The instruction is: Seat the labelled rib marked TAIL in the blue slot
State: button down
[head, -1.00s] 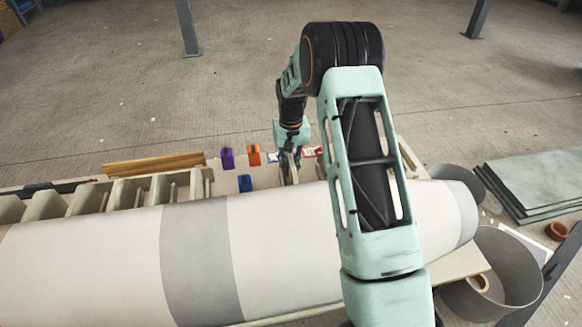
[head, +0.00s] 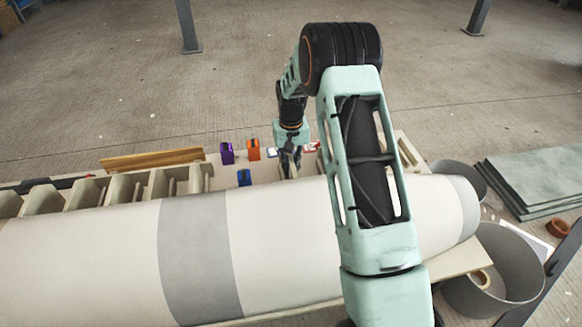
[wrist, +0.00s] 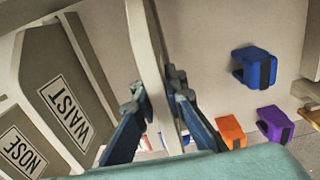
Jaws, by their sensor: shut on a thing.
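My gripper (wrist: 155,106) is shut on a thin pale rib (wrist: 148,40), seen nearly edge-on between its fingers in the wrist view. No label shows on the held rib, so I cannot read whether it is TAIL. In the head view my gripper (head: 289,158) is above the board behind the long mould. The blue slot (wrist: 256,68) is a blue block to the right of the held rib in the wrist view, apart from it. It also shows left of my gripper in the head view (head: 245,177).
Ribs labelled WAIST (wrist: 62,112) and NOSE (wrist: 20,150) stand left of the held rib. Orange (wrist: 230,132) and purple (wrist: 275,124) blocks are near the blue one. The long mould (head: 100,250) lies in front. Bare board shows between rib and blue block.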

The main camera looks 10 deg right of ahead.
jog(key=shift+f, duration=0.45)
jog(key=c, duration=1.9)
grip_release()
notch_tip(320, 180, up, 12)
jog(key=shift+r, duration=0.1)
